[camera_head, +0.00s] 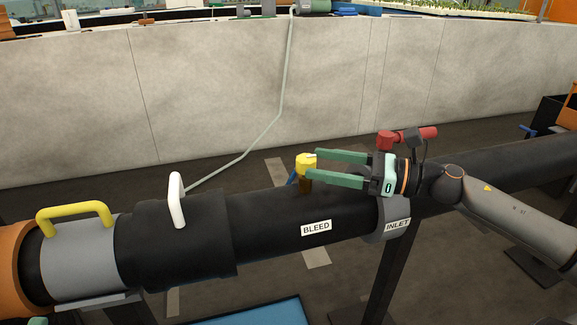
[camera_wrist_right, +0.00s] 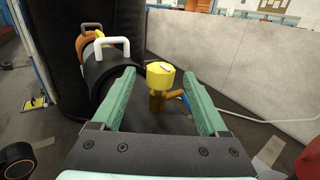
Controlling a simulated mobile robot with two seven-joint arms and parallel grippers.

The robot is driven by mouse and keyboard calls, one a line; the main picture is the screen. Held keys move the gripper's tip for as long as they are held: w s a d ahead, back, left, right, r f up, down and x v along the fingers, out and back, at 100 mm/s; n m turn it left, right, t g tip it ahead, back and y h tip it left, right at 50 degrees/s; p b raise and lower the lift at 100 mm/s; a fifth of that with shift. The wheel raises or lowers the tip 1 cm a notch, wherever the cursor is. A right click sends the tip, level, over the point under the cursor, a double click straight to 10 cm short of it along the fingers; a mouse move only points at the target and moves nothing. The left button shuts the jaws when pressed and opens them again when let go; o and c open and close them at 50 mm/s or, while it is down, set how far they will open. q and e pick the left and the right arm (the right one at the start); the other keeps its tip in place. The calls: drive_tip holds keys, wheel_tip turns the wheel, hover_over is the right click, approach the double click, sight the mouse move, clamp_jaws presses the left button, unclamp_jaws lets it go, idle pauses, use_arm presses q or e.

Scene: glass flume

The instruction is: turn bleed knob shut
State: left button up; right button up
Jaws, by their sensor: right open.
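The bleed knob (camera_head: 306,161) is a yellow cap on a brass stem, standing on top of the black pipe (camera_head: 270,217) above a "BLEED" label (camera_head: 316,228). A small blue part sticks out beside the stem. My right gripper (camera_head: 317,166) has green fingers and is open, its fingertips just short of the knob or at its near side. In the right wrist view the knob (camera_wrist_right: 160,74) shows between and beyond the open fingers (camera_wrist_right: 162,92), with a pale mark on its top. I cannot tell whether a finger touches it. My left gripper is not in view.
An "INLET" label (camera_head: 397,224) marks a grey collar on the pipe. A white handle (camera_head: 177,200) and a yellow handle (camera_head: 75,214) rise from the pipe at the left. A pale hose (camera_head: 262,134) runs down the concrete wall (camera_head: 220,90) behind.

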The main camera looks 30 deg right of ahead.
sight(303, 156)
drive_tip(key=shift+b+x, duration=1.05)
drive_tip(key=shift+x, duration=1.2)
drive_tip(key=shift+w+a+r+p, duration=0.1)
drive_tip(key=shift+w+a+p, duration=0.1)
drive_tip(key=shift+w+p, duration=0.2)
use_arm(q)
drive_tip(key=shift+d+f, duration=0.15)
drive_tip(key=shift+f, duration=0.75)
use_arm(e)
drive_tip(key=shift+w+a, duration=0.45)
drive_tip(key=shift+a, duration=0.05)
drive_tip(key=shift+c, duration=0.3)
drive_tip(key=shift+a, duration=0.1)
clamp_jaws()
